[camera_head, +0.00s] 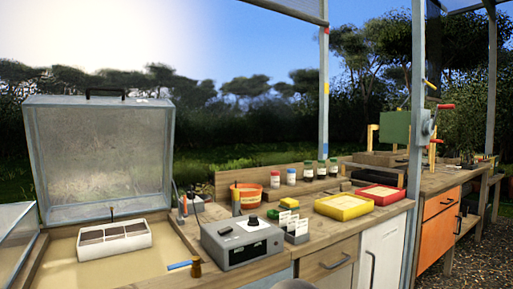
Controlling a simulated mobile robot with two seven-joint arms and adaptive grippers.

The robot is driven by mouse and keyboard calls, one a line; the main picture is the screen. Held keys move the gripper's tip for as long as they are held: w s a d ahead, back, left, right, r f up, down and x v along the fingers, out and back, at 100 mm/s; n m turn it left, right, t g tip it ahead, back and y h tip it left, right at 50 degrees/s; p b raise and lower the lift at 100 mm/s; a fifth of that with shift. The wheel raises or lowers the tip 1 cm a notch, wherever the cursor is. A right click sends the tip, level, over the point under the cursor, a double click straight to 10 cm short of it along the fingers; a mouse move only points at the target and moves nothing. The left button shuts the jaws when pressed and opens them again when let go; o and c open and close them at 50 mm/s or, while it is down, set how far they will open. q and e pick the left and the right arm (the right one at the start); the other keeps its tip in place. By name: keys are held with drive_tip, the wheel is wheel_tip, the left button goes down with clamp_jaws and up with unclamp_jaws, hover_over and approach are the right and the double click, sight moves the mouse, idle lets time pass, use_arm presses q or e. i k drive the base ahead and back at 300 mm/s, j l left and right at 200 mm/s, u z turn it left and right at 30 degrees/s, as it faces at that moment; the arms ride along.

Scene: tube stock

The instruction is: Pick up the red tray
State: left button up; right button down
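The red tray (386,201) lies flat on the wooden workbench, right of the middle of the head view. Neither of my grippers is in view.
A grey control box (243,246) and a card holder (297,236) stand left of the trays. Dark bars (374,176) lie behind the red tray. A metal post (416,120) rises to its right. Bottles (308,170) and an orange pot (249,196) stand further left.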

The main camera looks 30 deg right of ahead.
sight(383, 195)
drive_tip(key=z, duration=1.9)
